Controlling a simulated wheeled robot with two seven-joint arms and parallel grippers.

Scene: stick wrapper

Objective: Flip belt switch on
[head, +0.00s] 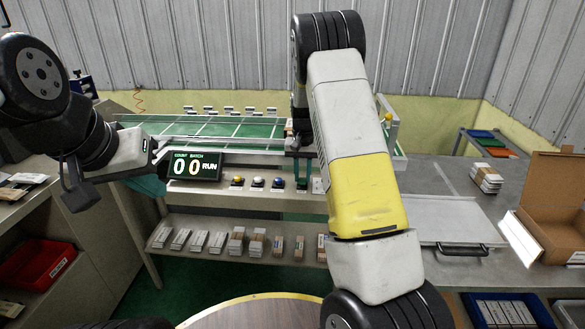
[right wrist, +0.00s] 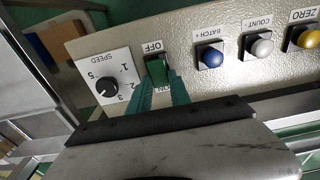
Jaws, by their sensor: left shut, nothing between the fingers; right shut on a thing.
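The belt switch (right wrist: 157,69) is a green rocker on the beige control panel in the right wrist view, seen upside down. OFF is printed at its upper side; the label at its lower side is mostly hidden by my fingers. My right gripper (right wrist: 162,88) has its two teal fingertips at the switch's lower end, shut on it. In the head view my right arm hides most of that area.
Beside the switch are a speed knob (right wrist: 107,87), a blue button (right wrist: 210,55), a white button (right wrist: 259,46) and a yellow button (right wrist: 306,37). A green conveyor belt (head: 225,130) lies behind the panel. An open cardboard box (head: 553,205) stands at right.

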